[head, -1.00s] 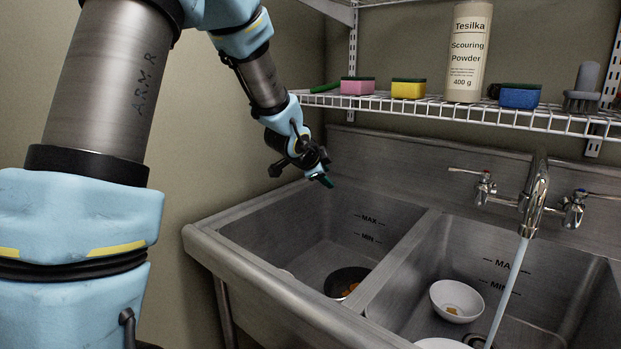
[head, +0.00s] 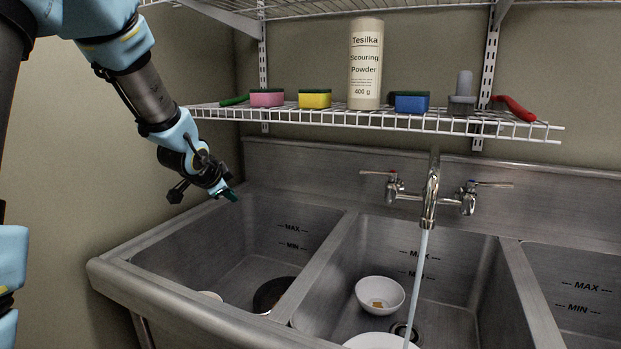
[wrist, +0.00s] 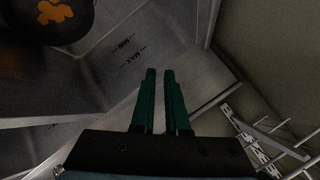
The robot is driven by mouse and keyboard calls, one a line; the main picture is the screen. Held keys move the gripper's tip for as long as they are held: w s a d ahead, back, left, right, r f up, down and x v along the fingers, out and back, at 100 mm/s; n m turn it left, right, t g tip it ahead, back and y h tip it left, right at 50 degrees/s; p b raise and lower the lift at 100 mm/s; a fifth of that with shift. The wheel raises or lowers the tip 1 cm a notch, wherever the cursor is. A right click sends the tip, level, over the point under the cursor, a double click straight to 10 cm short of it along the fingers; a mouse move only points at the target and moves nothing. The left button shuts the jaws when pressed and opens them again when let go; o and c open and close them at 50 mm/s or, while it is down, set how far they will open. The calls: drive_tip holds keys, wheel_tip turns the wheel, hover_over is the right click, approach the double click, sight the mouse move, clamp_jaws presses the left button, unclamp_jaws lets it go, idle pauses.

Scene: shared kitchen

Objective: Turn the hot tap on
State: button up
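The tap spout (head: 431,190) stands on the back wall of the sink, with water running from it. The left lever handle (head: 392,184) has a red mark and its lever points left. The right lever handle (head: 468,196) has a blue mark and its lever points right. My gripper (head: 232,195) is above the left basin, well to the left of the tap and apart from it. In the wrist view its green fingers (wrist: 160,75) stand slightly apart with a narrow empty gap. The tap is not in the wrist view.
A wire shelf (head: 350,118) with sponges, a scouring powder container (head: 365,65), a brush and a red-handled tool hangs above the tap. The middle basin holds a white bowl (head: 380,294) and a plate (head: 378,342). A dark pan (head: 272,294) lies in the left basin.

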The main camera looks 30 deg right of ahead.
drive_tip(key=s+d+n+h+b, duration=0.1)
drive_tip(key=d+n, duration=0.1)
drive_tip(key=d, duration=0.2)
drive_tip(key=d+n+h+b, duration=0.1)
drive_tip(key=d+n+h, duration=0.1)
drive_tip(key=d+n, duration=0.1)
drive_tip(key=s+d+n+h+b, duration=0.1)
drive_tip(key=d+n+h, duration=0.1)
drive_tip(key=d, duration=0.3)
drive_tip(key=shift+s+d+f+n, duration=0.2)
drive_tip(key=shift+s+d+n, duration=0.15)
drive_tip(key=shift+n, duration=0.35)
clamp_jaws()
drive_tip(key=s+d+r+n+g+h+b, duration=0.2)
drive_tip(key=s+d+r+n+h+b, duration=0.15)
drive_tip(key=s+d+n+h, duration=0.55)
drive_tip(key=w+d+r+n+y+p, duration=0.15)
drive_tip(key=w+d, duration=0.35)
drive_tip(key=d, duration=0.5)
drive_tip(key=shift+n+y, duration=0.25)
drive_tip(key=shift+n, duration=0.3)
drive_tip(key=shift+s+a+f+p, duration=0.2)
drive_tip(key=shift+s+f+p, duration=0.05)
drive_tip(key=shift+s, duration=0.35)
drive_tip(key=shift+s+a+f+p, duration=0.15)
drive_tip(key=shift+s+f+p, duration=0.1)
drive_tip(key=shift+s, duration=0.4)
drive_tip(key=shift+s+a+f+p, duration=0.2)
drive_tip(key=shift+s+p, duration=0.05)
drive_tip(key=shift+s, duration=0.35)
